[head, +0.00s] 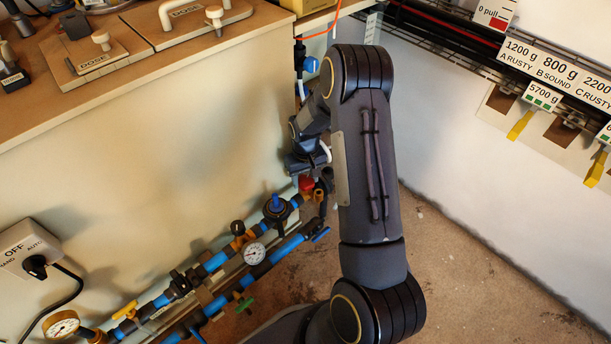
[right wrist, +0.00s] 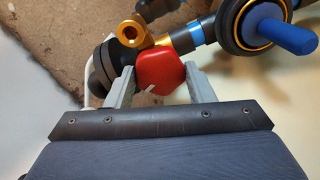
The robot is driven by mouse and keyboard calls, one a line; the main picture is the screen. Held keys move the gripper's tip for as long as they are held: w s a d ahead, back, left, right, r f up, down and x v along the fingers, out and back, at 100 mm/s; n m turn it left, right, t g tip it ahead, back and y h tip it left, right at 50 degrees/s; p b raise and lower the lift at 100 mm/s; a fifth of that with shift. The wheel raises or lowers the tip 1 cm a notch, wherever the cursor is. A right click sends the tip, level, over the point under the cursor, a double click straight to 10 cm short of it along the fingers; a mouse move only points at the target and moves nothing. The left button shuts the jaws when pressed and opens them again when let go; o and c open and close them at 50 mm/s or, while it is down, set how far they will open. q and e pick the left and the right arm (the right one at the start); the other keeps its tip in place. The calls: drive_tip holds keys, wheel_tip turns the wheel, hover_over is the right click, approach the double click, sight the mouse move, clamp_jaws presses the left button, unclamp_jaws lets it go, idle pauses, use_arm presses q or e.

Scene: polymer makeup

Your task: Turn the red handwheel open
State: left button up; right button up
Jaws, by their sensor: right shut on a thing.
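The red handwheel (head: 306,184) sits at the upper right end of the blue pipework in the head view, partly hidden by my right gripper (head: 312,170). In the right wrist view the handwheel (right wrist: 160,70) is a red knob with a small pale mark near its lower edge. The two grey fingers of my right gripper (right wrist: 160,76) are on either side of it, shut on it. A brass fitting (right wrist: 130,34) is just beyond the knob. My left gripper is not in view.
Blue pipes with a gauge (head: 254,253), a blue-knobbed valve (head: 276,207), and green and yellow handles run down to the left. A wooden bench (head: 130,60) is at upper left. Hanging weight labels (head: 558,68) are at right. The floor (head: 470,270) at right is clear.

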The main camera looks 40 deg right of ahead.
drive_tip(key=n+p, duration=0.2)
drive_tip(key=n, duration=0.5)
drive_tip(key=n+p, duration=0.1)
drive_tip(key=n, duration=0.3)
drive_tip(key=n+p, duration=0.1)
drive_tip(key=n, duration=0.2)
drive_tip(key=shift+r+n, duration=0.1)
drive_tip(key=shift+n, duration=0.2)
drive_tip(key=n+p, duration=0.2)
drive_tip(key=n, duration=0.3)
drive_tip(key=n+p, duration=0.1)
drive_tip(key=n, duration=0.4)
drive_tip(key=shift+n, duration=0.3)
drive_tip(key=o, duration=0.9)
drive_tip(key=shift+o, duration=0.2)
